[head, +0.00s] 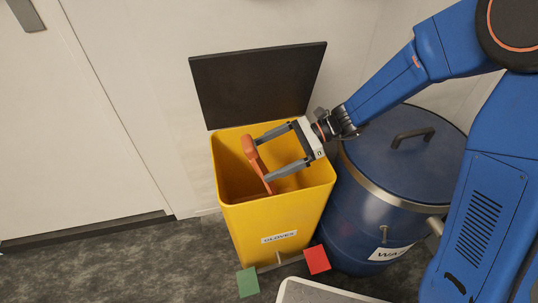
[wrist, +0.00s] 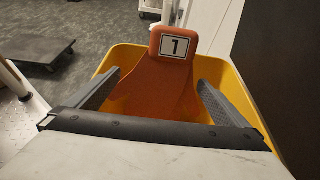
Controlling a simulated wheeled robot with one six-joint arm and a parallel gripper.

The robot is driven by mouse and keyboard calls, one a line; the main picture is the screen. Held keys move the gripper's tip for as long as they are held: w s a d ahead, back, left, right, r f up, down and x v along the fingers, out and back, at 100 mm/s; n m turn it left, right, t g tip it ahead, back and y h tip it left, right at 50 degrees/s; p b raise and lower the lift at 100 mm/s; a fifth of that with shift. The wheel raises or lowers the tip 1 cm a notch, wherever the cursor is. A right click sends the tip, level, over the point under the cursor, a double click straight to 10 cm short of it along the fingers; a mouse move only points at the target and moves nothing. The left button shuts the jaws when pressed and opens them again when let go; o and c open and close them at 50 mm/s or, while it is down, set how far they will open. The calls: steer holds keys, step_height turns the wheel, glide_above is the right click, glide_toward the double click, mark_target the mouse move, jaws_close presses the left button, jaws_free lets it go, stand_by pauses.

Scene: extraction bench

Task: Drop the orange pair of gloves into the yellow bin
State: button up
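The orange pair of gloves (head: 256,163) is between the fingertips of my gripper (head: 262,159), over the open mouth of the yellow bin (head: 272,224). In the wrist view the gloves (wrist: 155,92) show a tag with the number 1 and span the space between both fingers, seeming to touch them. My gripper (wrist: 159,78) appears shut on them, with its fingers set wide apart. The gloves' lower part dips below the bin's rim in the head view. The yellow bin's rim (wrist: 243,92) surrounds them in the wrist view. The bin's floor is hidden.
The bin's dark lid (head: 258,83) stands raised against the wall. A blue drum (head: 385,212) with a handled lid is close on the bin's right. Floor to the left is clear.

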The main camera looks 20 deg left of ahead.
steer(key=shift+d, duration=0.1)
steer(key=v, duration=1.7)
steer(key=shift+r, duration=0.2)
steer(key=s+d+r+n+t+h, duration=0.1)
steer(key=s+d+n+t+h, duration=0.3)
steer(key=d, duration=0.6)
steer(key=s+d+r+n+t+h, duration=0.2)
steer(key=s+d+n+t+h, duration=0.1)
steer(key=s+d, duration=0.6)
steer(key=s+d+r+n+t+h, duration=0.1)
steer(key=s+d+n+t+h, duration=0.3)
steer(key=s+d, duration=0.3)
steer(key=shift+d+r+n+t+h, duration=0.35)
steer(key=shift+d+t, duration=0.25)
steer(key=shift+d, duration=2)
